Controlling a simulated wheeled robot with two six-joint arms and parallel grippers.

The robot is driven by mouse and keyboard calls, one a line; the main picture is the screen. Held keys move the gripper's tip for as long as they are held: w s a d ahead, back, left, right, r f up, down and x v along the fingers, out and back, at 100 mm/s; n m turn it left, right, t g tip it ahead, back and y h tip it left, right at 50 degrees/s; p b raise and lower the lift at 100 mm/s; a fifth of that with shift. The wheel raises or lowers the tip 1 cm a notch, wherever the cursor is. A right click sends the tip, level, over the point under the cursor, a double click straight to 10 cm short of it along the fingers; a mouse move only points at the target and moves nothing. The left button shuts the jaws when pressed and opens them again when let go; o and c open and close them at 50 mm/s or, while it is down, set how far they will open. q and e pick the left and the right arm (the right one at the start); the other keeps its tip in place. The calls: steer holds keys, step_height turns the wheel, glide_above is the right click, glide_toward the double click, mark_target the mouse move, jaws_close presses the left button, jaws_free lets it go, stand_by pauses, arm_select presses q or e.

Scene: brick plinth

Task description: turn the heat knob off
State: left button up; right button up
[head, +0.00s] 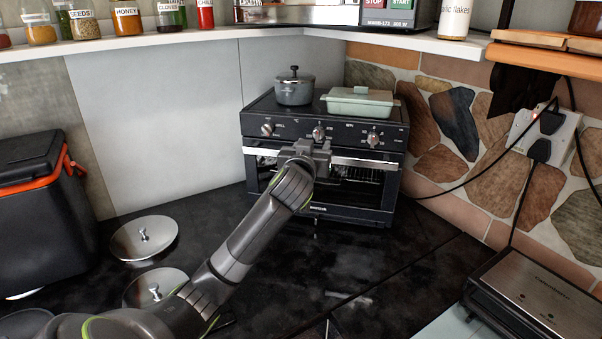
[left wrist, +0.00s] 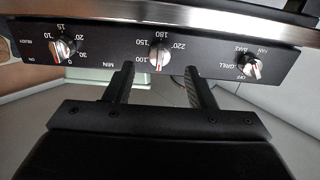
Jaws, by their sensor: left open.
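A small black oven (head: 330,205) stands on the dark counter with a row of three knobs on its front panel. The middle knob (head: 318,133), ringed by heat numbers, also shows in the left wrist view (left wrist: 159,53), where the panel appears upside down. A left knob (head: 267,129) with grill and off marks appears at the right in the wrist view (left wrist: 249,66). The right knob (head: 373,138) has minute marks. My left gripper (head: 318,147) is open before the panel, its fingers (left wrist: 158,80) pointing at the middle knob, one to each side; contact cannot be told.
A grey pot (head: 294,90) and a pale green lidded dish (head: 361,104) sit on the oven top. Two metal lids (head: 144,238) lie at the left. A black cooler (head: 45,195) stands far left, a grill (head: 545,300) lower right.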

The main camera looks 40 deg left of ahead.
arm_select(q)
steer(key=b+v, duration=0.2)
steer(key=v, duration=1)
steer(key=shift+s+d+f, duration=0.1)
steer(key=shift+f, duration=0.05)
